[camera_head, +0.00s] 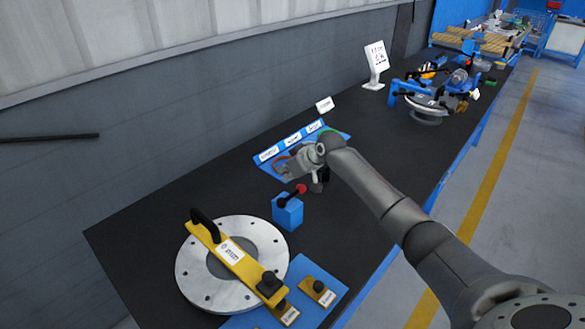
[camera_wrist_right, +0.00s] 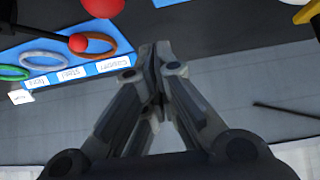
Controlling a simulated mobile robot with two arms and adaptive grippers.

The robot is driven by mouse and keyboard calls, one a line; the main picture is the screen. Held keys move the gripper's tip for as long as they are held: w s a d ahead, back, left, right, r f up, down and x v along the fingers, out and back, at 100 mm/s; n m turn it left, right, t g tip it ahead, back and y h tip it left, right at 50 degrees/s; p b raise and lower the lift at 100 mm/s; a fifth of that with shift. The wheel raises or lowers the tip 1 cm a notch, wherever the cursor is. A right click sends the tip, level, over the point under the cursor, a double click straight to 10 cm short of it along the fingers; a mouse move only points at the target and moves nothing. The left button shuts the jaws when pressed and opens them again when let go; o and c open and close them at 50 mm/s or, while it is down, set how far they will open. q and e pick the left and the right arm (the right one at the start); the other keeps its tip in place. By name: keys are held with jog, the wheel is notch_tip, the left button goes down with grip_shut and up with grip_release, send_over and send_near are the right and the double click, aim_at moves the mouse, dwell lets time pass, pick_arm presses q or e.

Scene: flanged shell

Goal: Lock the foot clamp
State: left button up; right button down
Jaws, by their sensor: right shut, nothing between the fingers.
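A blue block (camera_head: 287,212) stands on the black table beside the round flange and carries a black lever with a red knob (camera_head: 301,188). I take it as the foot clamp; its lever slants up to the right. My right gripper (camera_head: 317,187) is just right of the red knob, apart from it. In the right wrist view the gripper (camera_wrist_right: 158,62) is shut and empty. That view shows a large red ball (camera_wrist_right: 103,7) at the top edge and a smaller red ball (camera_wrist_right: 78,43) on a dark rod. My left gripper is out of view.
A grey flange (camera_head: 200,285) with a yellow handled bar (camera_head: 238,262) lies in front. A blue mat (camera_head: 335,290) holds small knobbed plates. A labelled blue ring tray (camera_head: 268,156) lies behind my wrist. Machinery (camera_head: 425,100) and a white sign (camera_head: 376,58) stand farther back.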

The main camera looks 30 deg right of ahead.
aim_at(294, 193)
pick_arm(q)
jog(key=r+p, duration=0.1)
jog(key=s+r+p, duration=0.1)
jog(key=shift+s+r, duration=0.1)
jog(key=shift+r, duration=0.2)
pick_arm(e)
jog(key=f, duration=0.1)
jog(key=s+f, duration=0.1)
jog(key=s, duration=0.1)
jog(key=shift+d+f, duration=0.25)
jog(key=shift+f, duration=0.15)
pick_arm(q)
jog(key=shift+p, duration=0.3)
